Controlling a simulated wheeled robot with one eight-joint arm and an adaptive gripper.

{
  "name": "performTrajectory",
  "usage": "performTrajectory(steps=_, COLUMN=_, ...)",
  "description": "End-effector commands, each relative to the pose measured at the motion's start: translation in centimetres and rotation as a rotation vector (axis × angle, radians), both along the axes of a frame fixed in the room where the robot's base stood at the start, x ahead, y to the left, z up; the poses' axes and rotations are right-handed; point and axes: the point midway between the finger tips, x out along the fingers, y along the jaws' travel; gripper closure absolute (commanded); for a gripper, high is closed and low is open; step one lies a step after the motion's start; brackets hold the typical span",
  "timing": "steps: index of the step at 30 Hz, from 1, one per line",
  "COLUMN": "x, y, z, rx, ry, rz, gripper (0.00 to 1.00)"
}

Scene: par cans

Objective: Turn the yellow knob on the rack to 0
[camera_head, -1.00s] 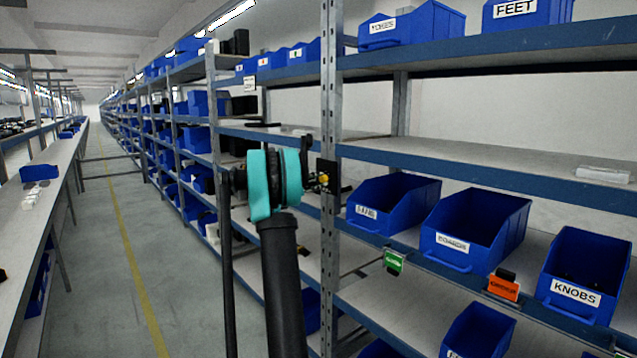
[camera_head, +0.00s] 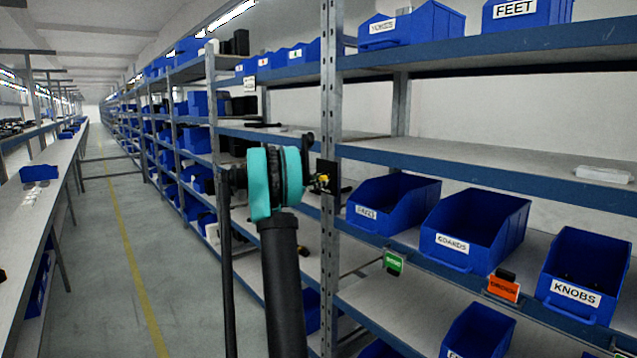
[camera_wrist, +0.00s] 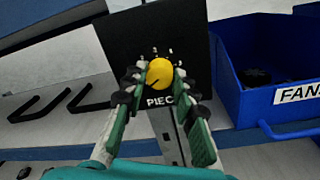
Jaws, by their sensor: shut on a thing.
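The yellow knob (camera_wrist: 160,73) sits on a black panel (camera_wrist: 183,40) marked "PIEC" in the wrist view, with small white marks around its upper side. A dark pointer line on the knob slants toward its lower left. The knob shows small in the head view (camera_head: 323,180), on the rack's upright post. My gripper (camera_wrist: 158,82) is shut on the knob, one finger on each side of it. The green-backed fingers and dark tips flank the lettering below the knob. In the head view my arm partly hides the panel's surroundings.
Blue bins stand right of the panel; the nearest is the FANS bin (camera_wrist: 228,85). The rack post (camera_head: 331,100) rises beside my gripper. Green (camera_head: 394,262) and orange (camera_head: 503,288) tags hang on the shelf edge. The aisle floor (camera_head: 110,250) on the left is clear.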

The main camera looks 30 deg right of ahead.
Motion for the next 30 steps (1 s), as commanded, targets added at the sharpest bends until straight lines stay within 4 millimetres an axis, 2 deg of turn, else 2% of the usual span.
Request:
performTrajectory(steps=13, x=-0.03, y=0.07, z=-0.17, rx=0.002, ry=0.008, rz=-0.001, gripper=1.00)
performTrajectory(steps=14, x=-0.03, y=0.07, z=-0.17, rx=0.002, ry=0.008, rz=-0.001, gripper=0.70)
performTrajectory(steps=18, x=-0.03, y=0.05, z=-0.12, rx=0.002, ry=0.008, rz=-0.001, gripper=0.53)
performTrajectory(steps=26, x=-0.02, y=0.03, z=-0.05, rx=0.000, ry=0.008, rz=-0.001, gripper=0.51)
performTrajectory(steps=30, x=-0.04, y=0.66, z=-0.05, rx=0.000, ry=0.008, rz=0.002, gripper=0.51)
